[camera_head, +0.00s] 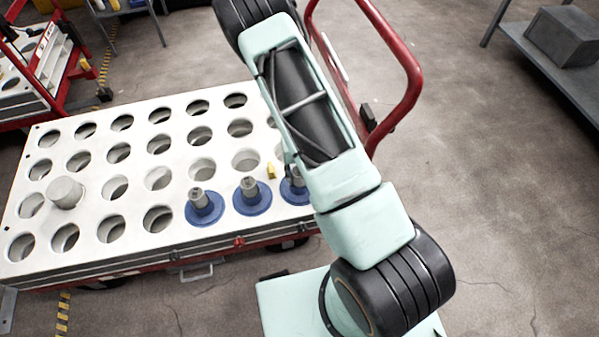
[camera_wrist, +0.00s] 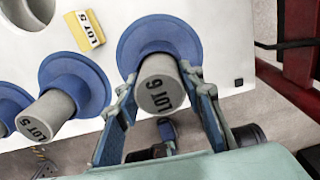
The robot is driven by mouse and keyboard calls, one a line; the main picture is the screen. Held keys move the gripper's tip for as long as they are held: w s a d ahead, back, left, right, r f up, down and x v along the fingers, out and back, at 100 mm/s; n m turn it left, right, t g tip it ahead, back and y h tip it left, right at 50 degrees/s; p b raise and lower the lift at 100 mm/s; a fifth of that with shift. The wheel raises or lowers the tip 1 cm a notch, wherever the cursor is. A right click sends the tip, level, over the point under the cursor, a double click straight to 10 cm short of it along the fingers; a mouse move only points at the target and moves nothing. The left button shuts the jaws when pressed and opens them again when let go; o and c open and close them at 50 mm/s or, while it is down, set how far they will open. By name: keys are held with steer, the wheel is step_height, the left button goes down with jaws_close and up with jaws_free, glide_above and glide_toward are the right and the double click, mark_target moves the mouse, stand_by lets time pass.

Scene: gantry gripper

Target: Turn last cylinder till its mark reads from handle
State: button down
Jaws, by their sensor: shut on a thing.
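The last cylinder (camera_wrist: 158,90) is grey with a blue flange (camera_wrist: 160,38) and stands at the board's right corner. Its dark LOT mark runs sideways, up the picture, in the wrist view; I cannot tell whether the digit is 6 or 9. My gripper (camera_wrist: 159,78) is shut on this cylinder, a finger on each side. In the head view my arm hides most of this cylinder, leaving part of its blue flange (camera_head: 293,195) showing. The cart's red handle (camera_head: 414,85) rises behind my arm; red framework (camera_wrist: 298,45) shows at right in the wrist view.
Beside it stand two more flanged cylinders, one marked LOT 5 (camera_wrist: 45,115) and another (camera_head: 204,206). A plain grey cylinder (camera_head: 66,190) is at the left of the white board (camera_head: 95,155).

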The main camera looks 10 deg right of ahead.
steer(key=c, duration=1.2)
jaws_free()
steer(key=shift+r, duration=0.1)
